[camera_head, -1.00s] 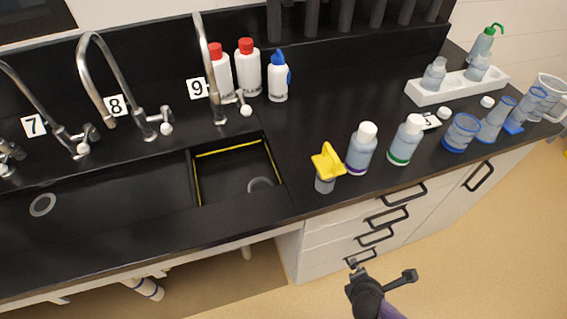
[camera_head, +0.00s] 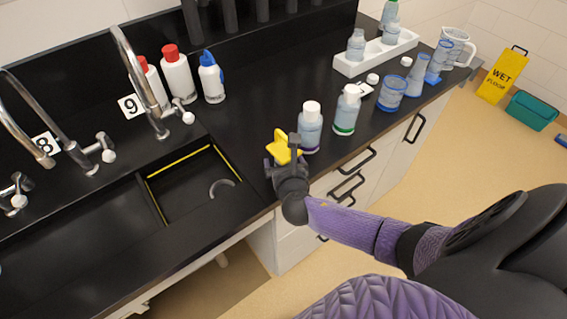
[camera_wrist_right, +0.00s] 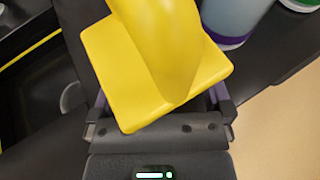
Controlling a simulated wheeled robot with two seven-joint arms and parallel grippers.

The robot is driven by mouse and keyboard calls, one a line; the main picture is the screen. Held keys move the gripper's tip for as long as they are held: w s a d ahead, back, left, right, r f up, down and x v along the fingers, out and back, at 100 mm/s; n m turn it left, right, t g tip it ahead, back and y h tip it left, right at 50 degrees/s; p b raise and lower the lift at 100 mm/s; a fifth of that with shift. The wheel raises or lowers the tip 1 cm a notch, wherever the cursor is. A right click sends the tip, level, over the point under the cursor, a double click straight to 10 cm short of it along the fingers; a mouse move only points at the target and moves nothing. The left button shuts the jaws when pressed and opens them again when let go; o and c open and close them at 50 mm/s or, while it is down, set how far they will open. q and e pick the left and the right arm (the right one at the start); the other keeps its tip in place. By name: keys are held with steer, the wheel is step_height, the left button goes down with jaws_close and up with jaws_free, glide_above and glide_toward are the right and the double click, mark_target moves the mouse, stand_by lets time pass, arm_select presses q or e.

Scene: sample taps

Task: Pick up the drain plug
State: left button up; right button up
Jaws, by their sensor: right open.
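The drain plug is the yellow piece with an upright grip (camera_head: 283,146) near the front edge of the counter, right of the sink. In the head view its lower part is hidden behind my right gripper (camera_head: 283,160). In the right wrist view the yellow plug (camera_wrist_right: 160,70) fills the upper middle, and its flat plate covers most of the space between the fingers. My right gripper (camera_wrist_right: 160,112) is open, with its fingers at either side of the plug. Contact cannot be told. My left gripper is not in view.
Bottles with purple (camera_head: 310,128) and green (camera_head: 346,110) bands stand close right of the plug. The sink basin (camera_head: 190,185) lies to the left, with tap 9 (camera_head: 140,75) behind it. Several white bottles (camera_head: 176,75) stand at the back. A white tray (camera_head: 372,58) is farther right.

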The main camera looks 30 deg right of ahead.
jaws_close()
stand_by(0.3)
steer(key=shift+r, duration=0.2)
